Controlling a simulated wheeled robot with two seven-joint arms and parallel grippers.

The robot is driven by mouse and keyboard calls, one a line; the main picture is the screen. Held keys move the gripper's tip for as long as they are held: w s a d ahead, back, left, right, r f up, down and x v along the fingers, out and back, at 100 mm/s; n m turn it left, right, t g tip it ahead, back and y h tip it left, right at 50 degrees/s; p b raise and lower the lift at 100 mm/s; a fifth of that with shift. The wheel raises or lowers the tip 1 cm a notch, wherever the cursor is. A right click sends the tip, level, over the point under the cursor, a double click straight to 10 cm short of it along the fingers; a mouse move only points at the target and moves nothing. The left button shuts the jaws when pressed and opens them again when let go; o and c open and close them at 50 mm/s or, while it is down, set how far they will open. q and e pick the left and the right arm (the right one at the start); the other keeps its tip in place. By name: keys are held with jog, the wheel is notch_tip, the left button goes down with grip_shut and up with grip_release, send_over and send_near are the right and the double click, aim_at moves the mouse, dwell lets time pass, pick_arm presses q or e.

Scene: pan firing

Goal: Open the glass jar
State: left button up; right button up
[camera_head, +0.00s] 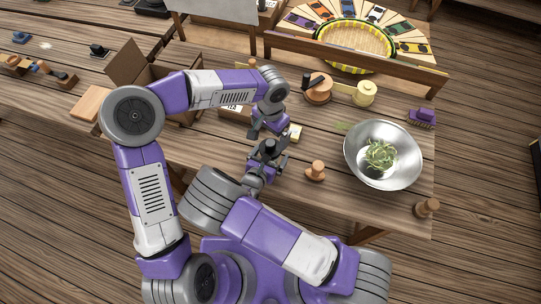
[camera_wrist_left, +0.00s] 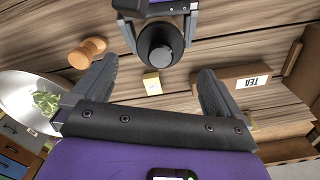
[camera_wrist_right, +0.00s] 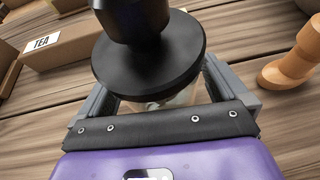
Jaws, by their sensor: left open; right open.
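The glass jar has a round black lid with a knob on top. The lid (camera_wrist_right: 150,62) fills the middle of the right wrist view and hides most of the clear glass body (camera_wrist_right: 165,101) below. The jar also shows in the left wrist view (camera_wrist_left: 157,47) and in the head view (camera_head: 270,147). My right gripper (camera_head: 266,163) is open, with its fingers on either side of the jar; contact cannot be told. My left gripper (camera_wrist_left: 155,88) is open and empty. In the head view (camera_head: 264,130) it is just behind the jar, apart from it.
A metal bowl with greens (camera_head: 354,153) stands at the right of the table. A wooden peg-like piece (camera_head: 316,171) is right of the jar. A small yellow block (camera_head: 296,133) and a box marked TEA (camera_wrist_left: 247,85) lie near. An open cardboard box (camera_head: 150,72) is at left.

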aim_at(270, 142)
pick_arm(q)
jog(key=shift+w, duration=0.1)
pick_arm(e)
jog(key=shift+c, duration=0.2)
jog(key=c, duration=1.3)
pick_arm(q)
notch_tip(270, 142, up, 5)
jog(key=n, duration=0.2)
notch_tip(270, 142, down, 12)
jog(key=shift+f, duration=0.1)
jog(key=shift+c, duration=0.3)
jog(key=c, duration=1)
jog(key=shift+c, duration=0.2)
jog(key=shift+r, duration=0.3)
